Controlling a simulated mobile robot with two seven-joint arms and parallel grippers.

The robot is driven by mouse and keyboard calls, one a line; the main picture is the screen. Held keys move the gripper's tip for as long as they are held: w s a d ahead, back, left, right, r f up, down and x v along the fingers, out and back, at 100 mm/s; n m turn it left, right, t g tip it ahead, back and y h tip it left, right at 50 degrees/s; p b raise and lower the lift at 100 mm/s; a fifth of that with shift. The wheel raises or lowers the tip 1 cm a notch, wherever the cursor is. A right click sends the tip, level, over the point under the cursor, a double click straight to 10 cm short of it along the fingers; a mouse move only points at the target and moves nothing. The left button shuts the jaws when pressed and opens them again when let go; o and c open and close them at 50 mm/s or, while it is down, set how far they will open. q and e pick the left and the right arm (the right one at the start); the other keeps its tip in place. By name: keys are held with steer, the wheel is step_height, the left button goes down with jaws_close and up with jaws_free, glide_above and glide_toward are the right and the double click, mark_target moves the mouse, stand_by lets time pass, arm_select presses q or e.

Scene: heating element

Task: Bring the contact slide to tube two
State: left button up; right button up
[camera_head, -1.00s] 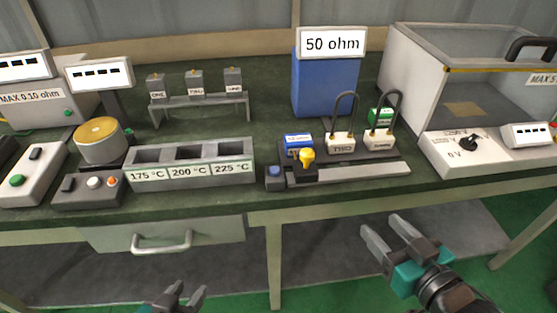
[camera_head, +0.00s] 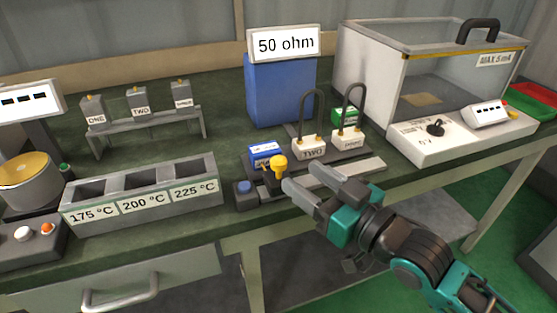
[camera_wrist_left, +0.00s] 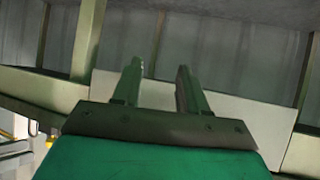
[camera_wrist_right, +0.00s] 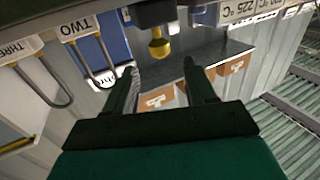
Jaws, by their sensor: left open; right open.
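The contact slide is a dark block with a yellow knob (camera_head: 279,164) at the left end of a pale rail (camera_head: 350,178). Tube two (camera_head: 309,148), a dark loop on a white base marked TWO, stands behind the rail, right of the knob. It also shows in the right wrist view (camera_wrist_right: 80,28). My right gripper (camera_head: 303,178) is open and empty, just right of the knob in the head view and apart from it. The right wrist view shows the knob (camera_wrist_right: 158,45) beyond the fingertips. My left gripper (camera_wrist_left: 158,72) is open and empty, seen only in its wrist view.
A second loop (camera_head: 347,138) stands right of tube two, and a blue block (camera_head: 265,153) behind the slide. A blue button box (camera_head: 245,194) sits left of the rail. The 50 ohm box (camera_head: 280,92) is behind; a clear case (camera_head: 378,100) stands right.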

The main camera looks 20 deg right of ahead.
mark_target(284, 165)
steer(key=x, duration=0.7)
steer(key=shift+w+a+b, duration=0.1)
steer(key=shift+w+b, duration=0.1)
steer(key=shift+b, duration=0.1)
jaws_close()
stand_by(0.4)
